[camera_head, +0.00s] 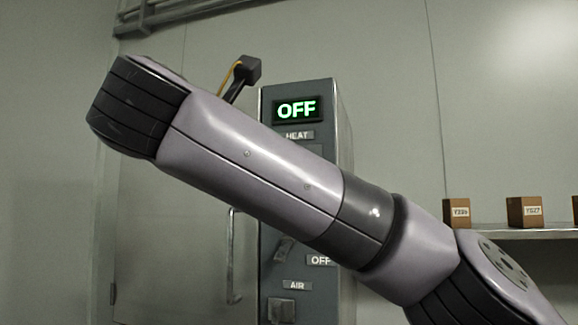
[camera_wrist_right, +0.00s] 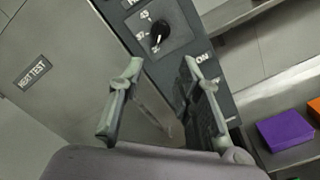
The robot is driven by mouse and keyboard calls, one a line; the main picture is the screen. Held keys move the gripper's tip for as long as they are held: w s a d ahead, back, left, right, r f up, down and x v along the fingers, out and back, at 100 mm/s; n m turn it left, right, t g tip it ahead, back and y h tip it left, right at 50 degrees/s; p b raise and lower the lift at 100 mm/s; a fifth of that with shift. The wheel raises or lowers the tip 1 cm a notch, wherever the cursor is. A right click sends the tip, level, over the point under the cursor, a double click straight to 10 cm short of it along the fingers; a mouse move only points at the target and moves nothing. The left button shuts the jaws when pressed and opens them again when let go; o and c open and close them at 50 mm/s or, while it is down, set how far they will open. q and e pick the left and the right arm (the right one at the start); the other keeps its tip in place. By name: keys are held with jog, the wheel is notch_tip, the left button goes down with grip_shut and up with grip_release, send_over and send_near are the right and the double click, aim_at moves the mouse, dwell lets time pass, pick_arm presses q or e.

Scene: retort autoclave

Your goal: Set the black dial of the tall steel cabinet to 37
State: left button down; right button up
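The black dial (camera_wrist_right: 160,36) is on the grey panel at the top of the right wrist view. It has a white pointer mark and a scale on a light plate; I read 43 and 37, and a lower number too small to read. The pointer is turned toward the lower end of the scale. The tall steel cabinet (camera_head: 347,130) stands behind my right arm in the head view, which hides the dial there. Its green display (camera_head: 297,110) reads OFF. My right gripper (camera_wrist_right: 165,82) is open and empty, its fingers apart, with the dial beyond the fingertips. My left gripper is out of view.
My right arm crosses the head view. A door handle (camera_head: 232,256) is left of the cabinet's panel. A wall shelf (camera_head: 530,233) at right holds small brown boxes (camera_head: 525,211). A purple block (camera_wrist_right: 286,130) and an orange block (camera_wrist_right: 314,108) lie right in the wrist view.

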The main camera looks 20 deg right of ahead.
jog(key=p+x, duration=1.1)
jog(key=x, duration=0.6)
jog(key=shift+w, duration=0.2)
jog(key=shift+d+f, duration=0.15)
grip_shut()
